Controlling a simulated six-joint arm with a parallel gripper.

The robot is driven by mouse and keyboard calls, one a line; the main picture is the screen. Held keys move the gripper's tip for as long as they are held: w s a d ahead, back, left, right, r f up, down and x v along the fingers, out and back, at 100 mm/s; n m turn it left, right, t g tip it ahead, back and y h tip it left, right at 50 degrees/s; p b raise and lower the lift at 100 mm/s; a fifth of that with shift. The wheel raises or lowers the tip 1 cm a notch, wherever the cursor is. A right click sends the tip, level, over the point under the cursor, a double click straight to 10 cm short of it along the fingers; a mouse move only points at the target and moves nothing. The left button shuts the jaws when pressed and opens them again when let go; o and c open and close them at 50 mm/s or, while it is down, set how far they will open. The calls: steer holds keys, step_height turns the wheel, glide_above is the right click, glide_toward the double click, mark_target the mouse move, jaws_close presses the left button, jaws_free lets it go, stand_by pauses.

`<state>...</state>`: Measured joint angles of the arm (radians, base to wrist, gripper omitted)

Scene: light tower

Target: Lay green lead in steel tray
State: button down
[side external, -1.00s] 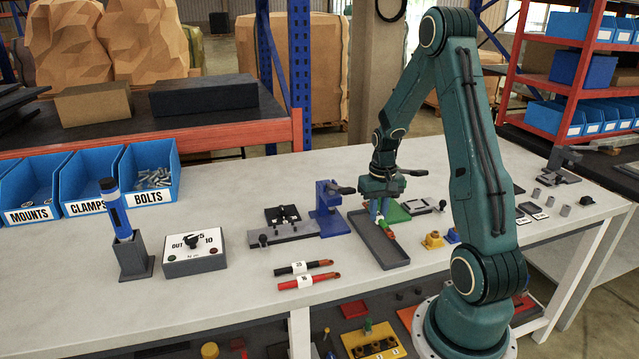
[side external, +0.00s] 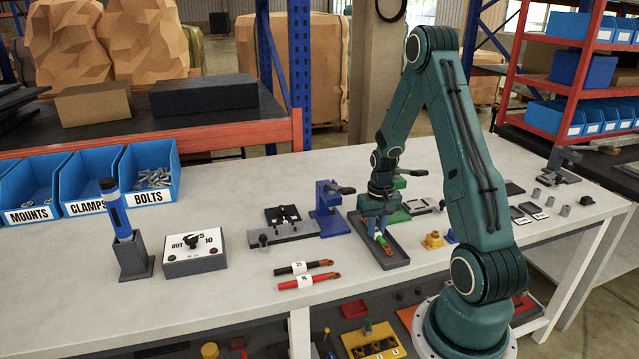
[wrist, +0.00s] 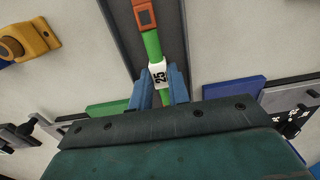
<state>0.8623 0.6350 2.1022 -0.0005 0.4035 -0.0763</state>
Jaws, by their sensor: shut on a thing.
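The green lead (wrist: 151,45) has a copper-coloured end lug and a white tag reading 25. In the wrist view my gripper (wrist: 160,85) is shut on the lead near the tag, with blue fingers on both sides. The dark steel tray (wrist: 117,20) lies under the lead, which runs along the tray's length. In the side view my gripper (side external: 376,230) is low over the steel tray (side external: 398,258), and the lead's green and copper end (side external: 385,247) shows within the tray's outline. I cannot tell whether the lead touches the tray floor.
A black lead (side external: 300,267) and a red lead (side external: 305,282) lie left of the tray. A blue clamp stand (side external: 328,210) stands behind them. A yellow block (side external: 433,240) is close on the right.

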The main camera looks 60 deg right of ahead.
steer(key=shift+f, duration=0.15)
steer(key=c, duration=1.3)
jaws_free()
steer(key=shift+c, duration=0.2)
steer(key=shift+r, duration=0.25)
step_height(320, 180, up, 12)
